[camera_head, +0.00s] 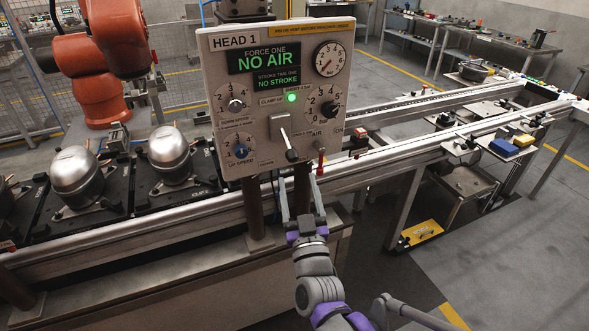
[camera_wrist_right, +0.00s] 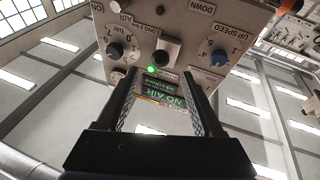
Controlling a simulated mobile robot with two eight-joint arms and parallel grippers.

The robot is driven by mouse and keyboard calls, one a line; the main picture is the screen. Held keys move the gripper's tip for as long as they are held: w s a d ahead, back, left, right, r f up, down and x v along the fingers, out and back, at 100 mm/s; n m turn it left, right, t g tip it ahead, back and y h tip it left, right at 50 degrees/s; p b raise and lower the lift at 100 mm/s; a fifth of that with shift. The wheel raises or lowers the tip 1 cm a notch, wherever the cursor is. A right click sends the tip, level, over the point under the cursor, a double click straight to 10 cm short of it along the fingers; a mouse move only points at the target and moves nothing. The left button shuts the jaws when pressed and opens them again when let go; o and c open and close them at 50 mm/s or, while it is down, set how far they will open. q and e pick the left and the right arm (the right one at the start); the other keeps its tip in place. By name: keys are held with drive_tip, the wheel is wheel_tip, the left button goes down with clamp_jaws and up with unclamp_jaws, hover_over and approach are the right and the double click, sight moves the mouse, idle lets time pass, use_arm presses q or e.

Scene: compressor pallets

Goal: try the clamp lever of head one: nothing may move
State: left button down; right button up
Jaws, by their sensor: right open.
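The Head 1 panel (camera_head: 250,175) stands upright in the middle of the head view and reads NO AIR and NO STROKE. Its green lamp (camera_head: 292,98) is lit. The clamp lever (camera_head: 286,139), pale with a black knob, hangs downward from a square mount, slightly tilted right. My right gripper (camera_head: 300,186) is open and empty, fingers up, just below the lever knob; I see no contact. In the right wrist view the panel (camera_wrist_right: 197,38) appears upside down beyond the open fingers (camera_wrist_right: 160,90); the lever is not clear there. My left gripper is not in view.
Several dials and a gauge (camera_head: 330,59) share the panel; a small red-tipped part (camera_head: 320,164) sits close to the right finger. Silver compressors (camera_head: 170,154) stand on dark pallets at left. A conveyor rail (camera_head: 400,140) runs behind. Floor at lower right is mostly clear.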

drive_tip(key=v, duration=0.2)
drive_tip(key=shift+s+f, duration=0.1)
drive_tip(key=shift+s, duration=0.15)
drive_tip(key=s+d+f+g+p, duration=0.1)
drive_tip(key=s+d+f+g, duration=0.3)
drive_tip(key=s, duration=0.3)
drive_tip(key=s+d+f+m+g+h+p, duration=0.1)
drive_tip(key=s+d+f+g+p, duration=0.1)
drive_tip(key=s+d+f+g, duration=0.2)
drive_tip(key=s+d+f+g+p, duration=0.2)
drive_tip(key=s+d+f+g, duration=0.2)
drive_tip(key=s+f+g, duration=0.4)
drive_tip(key=s, duration=0.3)
drive_tip(key=shift+f+m+h, duration=0.3)
drive_tip(key=shift+f+m, duration=0.05)
drive_tip(key=shift+m, duration=0.05)
